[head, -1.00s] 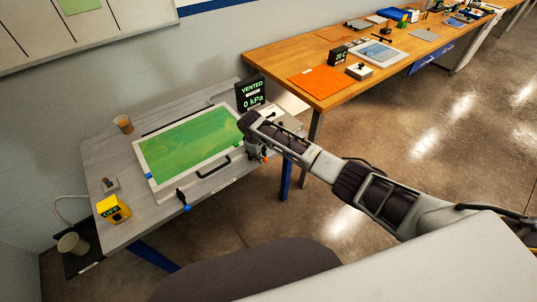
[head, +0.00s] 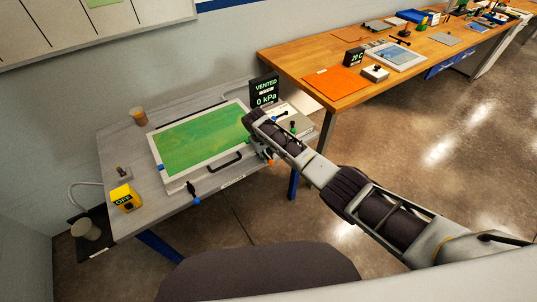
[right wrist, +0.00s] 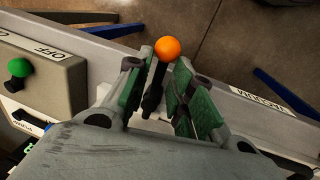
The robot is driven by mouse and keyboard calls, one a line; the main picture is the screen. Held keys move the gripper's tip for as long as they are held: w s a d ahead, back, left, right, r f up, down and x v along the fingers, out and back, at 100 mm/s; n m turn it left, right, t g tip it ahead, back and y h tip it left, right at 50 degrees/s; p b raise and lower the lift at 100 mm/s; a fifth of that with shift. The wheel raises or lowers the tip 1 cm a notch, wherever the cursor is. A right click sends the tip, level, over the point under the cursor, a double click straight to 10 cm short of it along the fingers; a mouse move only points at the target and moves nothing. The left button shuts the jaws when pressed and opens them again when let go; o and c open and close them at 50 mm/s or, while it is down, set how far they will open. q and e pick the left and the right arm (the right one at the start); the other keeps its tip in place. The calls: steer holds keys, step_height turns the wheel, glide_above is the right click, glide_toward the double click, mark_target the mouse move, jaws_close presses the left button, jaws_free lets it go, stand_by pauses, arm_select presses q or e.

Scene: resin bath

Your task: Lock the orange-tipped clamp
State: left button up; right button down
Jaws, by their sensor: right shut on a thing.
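The orange-tipped clamp shows in the right wrist view as a black lever with an orange ball tip (right wrist: 168,49). It stands between the green-padded fingers of my right gripper (right wrist: 157,82), which are shut on the lever, with the ball beyond the fingertips. In the head view my right gripper (head: 266,156) is at the front right edge of the grey bench (head: 225,183), beside the green-topped framed panel (head: 200,140). My arm hides most of the clamp there. My left gripper is not in view.
A blue-and-dark clamp (head: 193,188) is at the bench's front left edge. A handle (head: 225,163) lies along the panel's front. A yellow OFF box (head: 125,198), cups and a "VENTED 0 kPa" display (head: 264,91) stand around it. A green-knobbed box (right wrist: 45,75) is close to my gripper.

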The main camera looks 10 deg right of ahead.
steer(key=shift+s+f, duration=0.1)
stand_by(0.4)
steer(key=c, duration=1.5)
jaws_free()
steer(key=r, duration=0.4)
steer(key=a+r, duration=0.1)
steer(key=r, duration=0.3)
steer(key=s+a+r, duration=0.1)
steer(key=r, duration=0.3)
steer(key=shift+a, duration=0.15)
steer(key=shift+f, duration=0.1)
